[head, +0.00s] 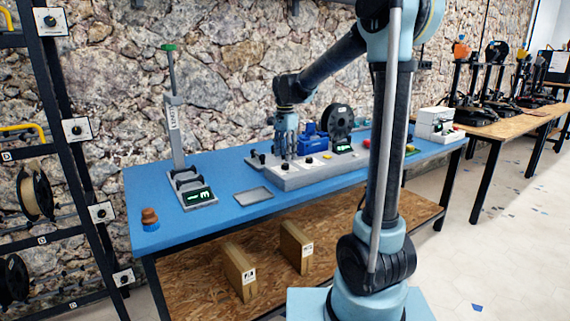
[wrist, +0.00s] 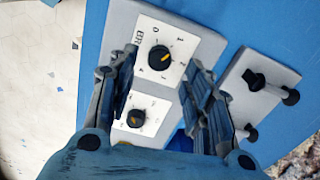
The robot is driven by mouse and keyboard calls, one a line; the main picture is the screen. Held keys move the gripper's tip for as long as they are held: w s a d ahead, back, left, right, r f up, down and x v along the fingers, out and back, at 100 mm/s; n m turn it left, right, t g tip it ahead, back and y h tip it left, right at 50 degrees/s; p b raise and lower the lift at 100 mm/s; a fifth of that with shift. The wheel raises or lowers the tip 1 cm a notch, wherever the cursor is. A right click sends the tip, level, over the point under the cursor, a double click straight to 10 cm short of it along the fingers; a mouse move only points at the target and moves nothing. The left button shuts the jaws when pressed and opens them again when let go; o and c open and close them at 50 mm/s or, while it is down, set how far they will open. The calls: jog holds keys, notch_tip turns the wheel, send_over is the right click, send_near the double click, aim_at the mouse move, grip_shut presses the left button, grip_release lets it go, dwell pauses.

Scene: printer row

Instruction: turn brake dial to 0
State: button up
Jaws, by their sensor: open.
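The brake dial (wrist: 160,58) is a round black knob with an orange pointer mark on a white plate. Its plate carries numbers and a partly hidden label beginning "BR". The pointer is not clearly on the 0; its exact reading is too small to tell. My gripper (wrist: 162,62) is open, with one finger on each side of the dial in the wrist view and no clear contact.
A second black dial (wrist: 135,118) sits on another white plate nearer my palm. A separate grey block with a black switch (wrist: 253,79) stands to the right. A blue machine (head: 313,138), a spool (head: 339,122) and a grey tray (head: 254,195) are on the blue table (head: 222,220).

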aim_at(285, 164)
jog(key=shift+f, duration=2.15)
jog(key=c, duration=1.1)
